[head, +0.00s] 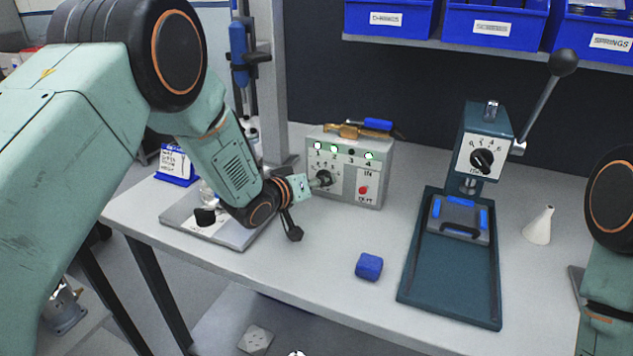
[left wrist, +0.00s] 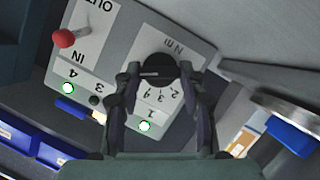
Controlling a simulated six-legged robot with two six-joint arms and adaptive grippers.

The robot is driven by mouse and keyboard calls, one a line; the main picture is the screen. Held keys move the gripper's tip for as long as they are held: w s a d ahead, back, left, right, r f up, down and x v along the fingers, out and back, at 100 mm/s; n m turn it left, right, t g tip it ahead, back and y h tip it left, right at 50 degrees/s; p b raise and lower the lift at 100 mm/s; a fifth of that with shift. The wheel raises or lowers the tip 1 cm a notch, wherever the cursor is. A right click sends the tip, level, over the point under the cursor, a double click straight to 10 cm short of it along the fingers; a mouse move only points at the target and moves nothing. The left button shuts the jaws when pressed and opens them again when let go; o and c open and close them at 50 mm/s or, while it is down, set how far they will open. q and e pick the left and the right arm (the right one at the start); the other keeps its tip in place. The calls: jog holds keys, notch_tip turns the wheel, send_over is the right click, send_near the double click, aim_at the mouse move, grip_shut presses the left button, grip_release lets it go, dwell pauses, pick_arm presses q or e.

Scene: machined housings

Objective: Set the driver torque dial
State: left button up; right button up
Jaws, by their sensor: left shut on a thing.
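The driver controller is a light grey box (head: 345,190) at the back middle of the bench. Its lamps 1, 2 and 4 glow green and lamp 3 is dark. Its black torque dial (left wrist: 158,68), marked N m, is on the front face, with a red toggle (left wrist: 64,38) beside it. My left gripper (head: 314,182) reaches the box from the left. In the left wrist view its fingers (left wrist: 158,82) are shut on the dial from both sides. A white pointer line shows on the knob; the number it points to I cannot tell. My right gripper is out of view.
A gold and blue driver (head: 360,129) lies on the box. A green press (head: 484,150) with its own dial stands at right. A blue block (head: 369,266) and a white cone (head: 538,226) sit on the bench. Blue bins (head: 388,18) line the shelf.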

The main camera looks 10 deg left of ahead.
pick_arm(q)
jog(key=o, duration=1.1)
jog(key=shift+o, duration=0.2)
jog(key=v, duration=1.2)
